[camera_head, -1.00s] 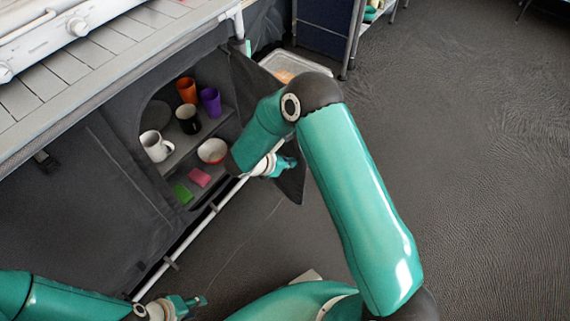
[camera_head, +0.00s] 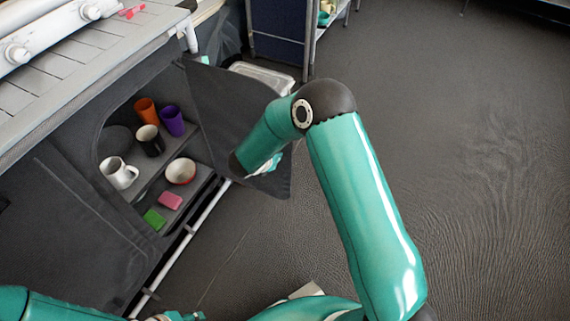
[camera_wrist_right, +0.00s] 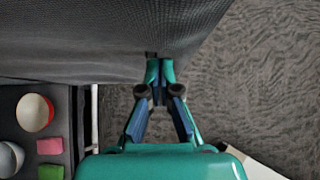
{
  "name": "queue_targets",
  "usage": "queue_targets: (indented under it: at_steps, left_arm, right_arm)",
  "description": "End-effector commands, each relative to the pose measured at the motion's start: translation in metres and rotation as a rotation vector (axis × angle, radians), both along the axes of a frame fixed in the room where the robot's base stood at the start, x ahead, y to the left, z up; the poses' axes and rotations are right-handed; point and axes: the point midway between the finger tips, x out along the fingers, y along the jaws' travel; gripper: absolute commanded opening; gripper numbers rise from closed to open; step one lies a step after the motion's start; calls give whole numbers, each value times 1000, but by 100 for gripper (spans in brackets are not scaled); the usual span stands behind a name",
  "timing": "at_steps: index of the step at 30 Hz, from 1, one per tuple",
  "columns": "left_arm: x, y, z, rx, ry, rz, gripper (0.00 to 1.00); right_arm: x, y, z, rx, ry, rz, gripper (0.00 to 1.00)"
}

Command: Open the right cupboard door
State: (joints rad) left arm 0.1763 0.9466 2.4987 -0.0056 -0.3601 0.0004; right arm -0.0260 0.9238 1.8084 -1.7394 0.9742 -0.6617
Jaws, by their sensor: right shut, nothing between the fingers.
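The right cupboard door (camera_head: 222,108) is a dark grey fabric flap. It stands swung out from the cupboard, whose right compartment is exposed. In the right wrist view the door (camera_wrist_right: 110,45) fills the upper left. My right gripper (camera_wrist_right: 160,70) is shut and empty, its tips at the door's lower edge in that view; I cannot tell whether they touch it. In the head view it is mostly hidden by my right arm, beside the door's inner face. My left gripper (camera_head: 182,316) is cut off at the bottom edge, and its fingers are unclear.
Cupboard shelves hold an orange cup (camera_head: 146,111), a purple cup (camera_head: 172,121), a black mug (camera_head: 150,141), a white mug (camera_head: 119,173), a bowl (camera_head: 180,171), a pink block (camera_head: 170,200) and a green block (camera_head: 154,219). A clear bin (camera_head: 262,74) stands behind the door. Floor at right is clear.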

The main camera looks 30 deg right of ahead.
Motion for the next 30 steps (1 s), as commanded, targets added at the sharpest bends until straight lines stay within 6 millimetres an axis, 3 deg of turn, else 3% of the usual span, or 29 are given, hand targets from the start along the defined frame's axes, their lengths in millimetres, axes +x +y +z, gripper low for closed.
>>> queue_targets:
  at_steps: [6, 18, 23, 30]
  left_arm:
    - [0, 0, -14, 0, 0, 1, 40]
    - [0, 0, -14, 0, 0, 0, 40]
    - [0, 0, -17, 0, 0, 0, 40]
    - [0, 0, -29, 0, 1, 0, 40]
  right_arm:
    - [19, -26, -1, -2, -1, 110, 0]
    - [21, -28, 1, -2, -1, 128, 0]
    - [19, -22, -1, -2, 0, 130, 0]
    - [5, 12, -1, -3, -1, 141, 0]
